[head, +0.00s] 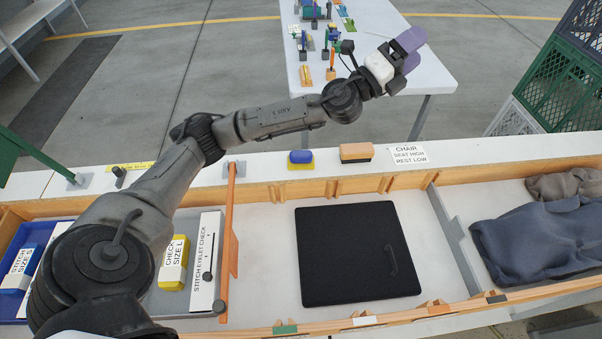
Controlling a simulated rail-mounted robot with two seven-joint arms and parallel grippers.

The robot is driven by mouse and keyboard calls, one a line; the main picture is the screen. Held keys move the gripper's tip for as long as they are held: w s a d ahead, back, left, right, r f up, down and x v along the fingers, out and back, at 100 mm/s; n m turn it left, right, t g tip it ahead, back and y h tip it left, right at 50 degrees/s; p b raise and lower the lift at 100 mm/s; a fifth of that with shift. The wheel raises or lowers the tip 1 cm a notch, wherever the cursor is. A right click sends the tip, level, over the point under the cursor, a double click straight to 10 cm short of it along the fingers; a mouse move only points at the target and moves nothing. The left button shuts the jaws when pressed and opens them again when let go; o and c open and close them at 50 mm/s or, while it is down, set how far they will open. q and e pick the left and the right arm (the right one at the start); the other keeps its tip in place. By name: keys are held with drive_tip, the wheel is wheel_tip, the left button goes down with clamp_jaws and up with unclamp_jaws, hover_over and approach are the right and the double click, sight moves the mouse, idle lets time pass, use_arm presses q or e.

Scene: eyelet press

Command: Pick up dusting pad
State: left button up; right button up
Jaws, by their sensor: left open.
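Two small block-like pads lie on the white ledge behind the tray, and I cannot tell for sure which is the dusting pad. One is a blue pad with a yellow base (301,159). The other is a brown-orange block with a dark underside (356,152), just right of it. My left gripper (411,52), with purple fingers, is open and seems empty. It is stretched out above and beyond both pads, in front of the far white table. My right gripper is not in view.
A black square board (355,255) lies in the tray's middle section. An orange upright divider (229,225) stands to its left, with labelled boxes beyond. Grey-blue cloth (540,238) fills the right section. The far table (380,25) holds small tools.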

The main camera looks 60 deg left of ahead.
use_arm(q)
wheel_tip(320, 180, down, 8)
drive_tip(key=w+a+m+g+h+b, duration=0.25)
drive_tip(key=m+g+h, duration=0.4)
drive_tip(key=m, duration=0.55)
drive_tip(key=m+g+y+b, duration=0.2)
drive_tip(key=m+g+y, duration=0.6)
drive_tip(key=g, duration=0.9)
hover_over(301, 153)
drive_tip(key=w, duration=0.1)
wheel_tip(301, 153, down, 21)
drive_tip(key=n+y, duration=0.2)
drive_tip(key=shift+h, duration=0.25)
drive_tip(key=f, duration=0.5)
drive_tip(key=f+b, duration=0.1)
drive_tip(key=f, duration=0.2)
drive_tip(key=shift+s+a+f, duration=0.15)
drive_tip(key=shift+a+f, duration=0.1)
drive_tip(key=shift+a, duration=0.05)
drive_tip(key=f, duration=0.1)
drive_tip(key=f+b, duration=0.1)
drive_tip(key=f, duration=0.2)
drive_tip(key=shift+s+d, duration=0.2)
drive_tip(key=shift+s, duration=0.15)
drive_tip(key=shift+f+b, duration=0.35)
drive_tip(key=shift+f, duration=0.25)
drive_tip(key=c, duration=1)
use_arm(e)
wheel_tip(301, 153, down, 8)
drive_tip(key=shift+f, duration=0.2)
